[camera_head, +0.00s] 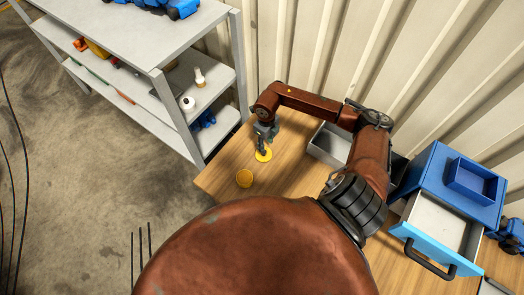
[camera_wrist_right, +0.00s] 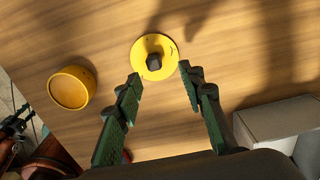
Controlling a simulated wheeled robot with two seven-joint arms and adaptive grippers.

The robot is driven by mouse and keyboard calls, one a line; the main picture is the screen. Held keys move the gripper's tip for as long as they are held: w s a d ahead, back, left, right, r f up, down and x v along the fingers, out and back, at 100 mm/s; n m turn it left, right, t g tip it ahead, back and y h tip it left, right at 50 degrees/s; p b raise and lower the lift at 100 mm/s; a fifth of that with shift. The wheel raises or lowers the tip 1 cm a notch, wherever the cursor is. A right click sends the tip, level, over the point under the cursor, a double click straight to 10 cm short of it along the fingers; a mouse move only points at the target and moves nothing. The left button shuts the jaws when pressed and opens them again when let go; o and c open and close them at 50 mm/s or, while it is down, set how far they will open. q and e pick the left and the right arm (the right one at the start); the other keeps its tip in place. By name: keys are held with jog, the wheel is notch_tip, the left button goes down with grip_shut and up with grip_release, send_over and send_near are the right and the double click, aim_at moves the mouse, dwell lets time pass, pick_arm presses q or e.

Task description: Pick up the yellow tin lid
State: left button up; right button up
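The yellow tin lid (camera_head: 264,156) is a flat disc on the wooden table, below my right gripper (camera_head: 262,142). In the right wrist view the lid (camera_wrist_right: 165,44) has a dark knob at its middle. There my right gripper (camera_wrist_right: 160,74) is open, its two green fingers apart with nothing between them. The fingertips lie just short of the knob in the picture; the height gap cannot be told. A round yellow tin (camera_head: 244,178) stands beside the lid, and also shows in the wrist view (camera_wrist_right: 70,89).
A grey box (camera_head: 328,150) stands behind my right arm on the table (camera_head: 215,180). A blue cabinet (camera_head: 427,180) with an open drawer (camera_head: 435,232) is at the right. A grey shelf (camera_head: 160,85) stands at the left. A corrugated wall closes the back.

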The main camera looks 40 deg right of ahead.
aim_at(265, 157)
jog(key=shift+a+f, duration=0.15)
jog(key=shift+f, duration=0.25)
jog(key=f, duration=0.1)
jog(key=f+p, duration=0.1)
jog(key=f, duration=0.1)
jog(key=shift+w+a+f+p, duration=0.2)
jog(key=shift+a+f+p, duration=0.1)
jog(key=shift+a, duration=0.1)
jog(key=shift+s+f, duration=0.1)
jog(key=shift+f, duration=0.5)
jog(key=shift+c, duration=0.4)
grip_shut()
